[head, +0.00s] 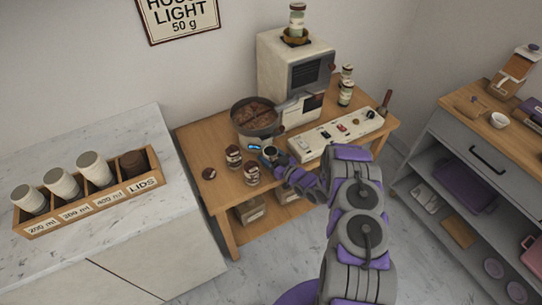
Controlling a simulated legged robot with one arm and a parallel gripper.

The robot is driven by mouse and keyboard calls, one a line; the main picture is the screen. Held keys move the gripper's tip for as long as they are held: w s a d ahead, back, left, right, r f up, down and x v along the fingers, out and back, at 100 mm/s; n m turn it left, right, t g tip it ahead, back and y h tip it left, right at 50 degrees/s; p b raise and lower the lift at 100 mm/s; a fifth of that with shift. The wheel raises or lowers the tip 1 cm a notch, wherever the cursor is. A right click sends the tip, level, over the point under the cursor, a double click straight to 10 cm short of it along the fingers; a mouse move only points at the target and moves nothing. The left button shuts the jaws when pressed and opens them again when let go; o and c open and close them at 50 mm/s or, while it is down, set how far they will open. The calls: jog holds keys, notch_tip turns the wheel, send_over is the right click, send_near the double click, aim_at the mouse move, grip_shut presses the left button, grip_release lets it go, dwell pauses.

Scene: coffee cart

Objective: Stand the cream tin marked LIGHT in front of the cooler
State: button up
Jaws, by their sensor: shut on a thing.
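My gripper (268,157) is over the front of the wooden table, just in front of the cooler, a round dark pan (238,130) of brown beans. It is shut on a small round tin (270,151) with a dark top; the fingers and wrist hide most of it, and no label shows. Two cream tins with brown bands, one (233,157) and another (252,174), stand to the left of my gripper. Their labels are too small to read, so I cannot tell which is marked LIGHT. A brown round lid or top (209,173) lies at the left.
A cream roaster (283,75) stands behind the cooler with a jar on top. A marble counter (110,140) is at left. A wall sign (180,14) reads LIGHT 50 g.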

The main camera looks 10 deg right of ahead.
jog(key=o, duration=1.1)
jog(key=shift+a, duration=0.15)
jog(key=shift+c, duration=0.2)
jog(key=shift+o, duration=0.8)
jog(key=shift+d, duration=0.35)
jog(key=shift+o, duration=0.2)
jog(key=shift+d, duration=0.75)
jog(key=shift+a, duration=0.75)
jog(key=p+v, duration=0.2)
jog(key=v, duration=1)
jog(key=shift+p, duration=0.35)
jog(key=shift+d, duration=0.15)
